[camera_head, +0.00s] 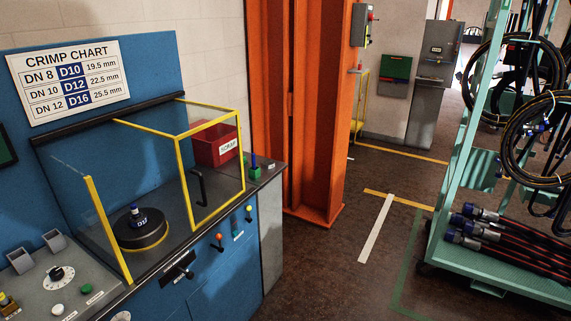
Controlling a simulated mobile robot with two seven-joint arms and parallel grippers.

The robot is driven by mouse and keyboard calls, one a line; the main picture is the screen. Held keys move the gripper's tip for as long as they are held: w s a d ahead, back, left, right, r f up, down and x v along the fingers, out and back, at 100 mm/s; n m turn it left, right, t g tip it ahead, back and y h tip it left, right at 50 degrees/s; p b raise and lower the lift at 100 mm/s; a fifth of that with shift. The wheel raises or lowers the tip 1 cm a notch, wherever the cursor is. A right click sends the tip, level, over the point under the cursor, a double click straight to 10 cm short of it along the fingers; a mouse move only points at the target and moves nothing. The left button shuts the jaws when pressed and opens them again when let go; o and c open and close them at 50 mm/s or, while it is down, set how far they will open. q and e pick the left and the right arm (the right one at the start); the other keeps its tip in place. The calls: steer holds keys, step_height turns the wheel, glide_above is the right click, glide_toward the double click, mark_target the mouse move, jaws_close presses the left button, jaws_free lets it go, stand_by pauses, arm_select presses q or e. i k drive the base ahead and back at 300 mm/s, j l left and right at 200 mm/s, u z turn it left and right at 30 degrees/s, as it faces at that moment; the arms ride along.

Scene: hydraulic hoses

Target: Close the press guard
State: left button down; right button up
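The press guard (182,170) is a clear-panelled, yellow-framed cover on the right half of the blue press bench. A black upright handle (199,187) is at its lower front. A separate clear side panel with a yellow front post (105,230) stands at the left of the bench. Between this post and the guard frame, the front is open. A round black die base (140,236) with a yellow ring and a blue-labelled piece on top is exposed there. The guard stands to the right of the die base. Neither of my grippers shows in the head view.
A red scrap bin (214,146) shows through the guard. A control panel (60,278) with a dial and buttons is at the lower left. An orange column (318,110) stands right of the bench. A teal hose rack (500,265) is at the far right. Open floor (345,270) lies between.

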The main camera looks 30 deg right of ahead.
mark_target(234, 112)
steer(key=z, duration=0.35)
steer(key=u, duration=0.55)
steer(key=i+l+u, duration=0.1)
steer(key=l+u, duration=0.15)
steer(key=u, duration=0.15)
steer(key=i+l+u, duration=0.1)
steer(key=l+u, duration=0.4)
steer(key=u, duration=0.25)
steer(key=l+u, duration=0.25)
steer(key=l, duration=0.3)
steer(key=l+u, duration=0.25)
steer(key=l, duration=0.3)
steer(key=l+u, duration=0.1)
steer(key=l, duration=0.25)
steer(key=k+l+u, duration=0.1)
steer(key=l, duration=0.3)
steer(key=k+l, duration=0.1)
steer(key=l, duration=0.25)
steer(key=k+l, duration=0.1)
steer(key=l, duration=0.75)
steer(key=k+l, duration=0.15)
steer(key=l, duration=0.25)
steer(key=k+l+u, duration=0.1)
steer(key=l, duration=0.35)
steer(key=k+l, duration=0.1)
steer(key=l, duration=0.3)
